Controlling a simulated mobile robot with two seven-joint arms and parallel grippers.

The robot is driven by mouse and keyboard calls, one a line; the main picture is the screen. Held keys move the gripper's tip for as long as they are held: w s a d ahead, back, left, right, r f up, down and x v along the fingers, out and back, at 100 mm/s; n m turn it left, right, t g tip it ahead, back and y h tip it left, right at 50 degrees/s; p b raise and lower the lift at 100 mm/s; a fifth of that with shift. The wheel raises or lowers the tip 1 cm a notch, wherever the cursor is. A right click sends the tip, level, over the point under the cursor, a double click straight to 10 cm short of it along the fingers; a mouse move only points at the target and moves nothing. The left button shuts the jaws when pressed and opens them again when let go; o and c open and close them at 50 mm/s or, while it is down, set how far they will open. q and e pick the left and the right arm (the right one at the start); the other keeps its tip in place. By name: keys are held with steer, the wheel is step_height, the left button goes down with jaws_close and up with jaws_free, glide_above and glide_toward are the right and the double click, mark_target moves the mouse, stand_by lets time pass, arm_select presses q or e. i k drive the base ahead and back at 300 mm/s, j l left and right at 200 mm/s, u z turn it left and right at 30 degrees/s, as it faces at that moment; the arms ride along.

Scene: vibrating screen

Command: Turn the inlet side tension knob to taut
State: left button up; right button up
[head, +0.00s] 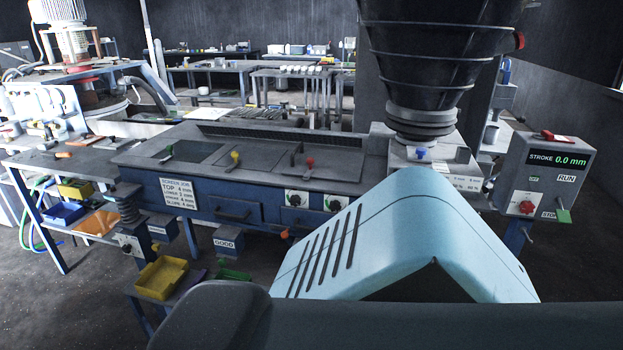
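The vibrating screen (212,184) stands across the middle, a long blue machine with a grey top. Two small dials on white plates sit on its front: a left dial (297,198) and a right dial (335,203) nearer the hopper, each with green on it. Their labels are too small to read, so I cannot tell which is the inlet side tension knob or how it is set. Neither gripper is in view. A dark rounded shape, possibly part of my own arm, fills the bottom edge.
A light blue slotted cover (395,235) stands close in front at right, hiding part of the machine's front. A black hopper (428,60) rises above the right end. A control box (543,170) reads STROKE 0.0 mm. A yellow bin (161,278) is lower left.

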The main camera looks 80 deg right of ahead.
mark_target(335, 205)
steer(key=k+l, duration=0.15)
steer(key=k, duration=0.25)
steer(key=k+l, duration=0.2)
steer(key=k, duration=0.2)
steer(key=k+z, duration=0.15)
steer(key=z, duration=1.85)
